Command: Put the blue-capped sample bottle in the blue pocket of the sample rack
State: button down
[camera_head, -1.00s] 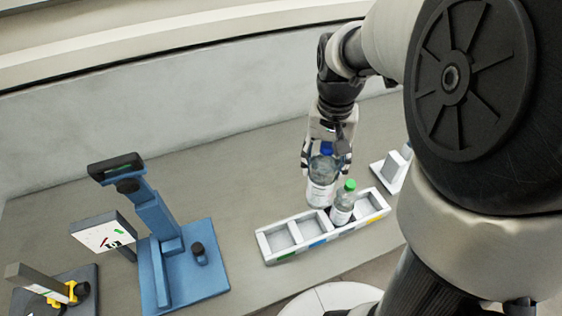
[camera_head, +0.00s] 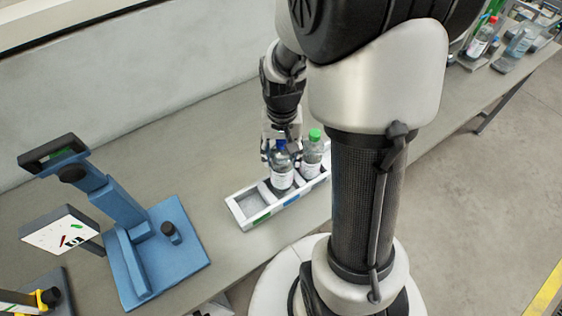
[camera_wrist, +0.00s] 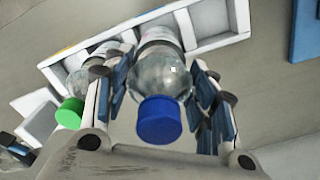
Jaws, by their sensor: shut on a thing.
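The blue-capped sample bottle (camera_head: 282,177) is upright, its lower part in or just over the blue-marked pocket of the white sample rack (camera_head: 245,221). I cannot tell whether its base touches the pocket floor. My gripper (camera_head: 281,156) is shut around the bottle from above, below its cap. The wrist view shows the blue cap (camera_wrist: 159,120) between my two fingers (camera_wrist: 160,78), with the bottle's lower end over the rack (camera_wrist: 215,42). The blue tag (camera_head: 292,200) is on the rack's front.
A green-capped bottle (camera_head: 312,154) stands in the neighbouring pocket to the right, close to my gripper. The pocket left of my bottle is empty. A blue stand (camera_head: 150,255) is at left on the bench. More bottles (camera_head: 482,38) stand at the far right.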

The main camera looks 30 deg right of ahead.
jog(key=shift+f+b, duration=0.55)
jog(key=shift+f, duration=1.45)
jog(key=shift+f, duration=0.15)
jog(key=c, duration=0.7)
grip_release()
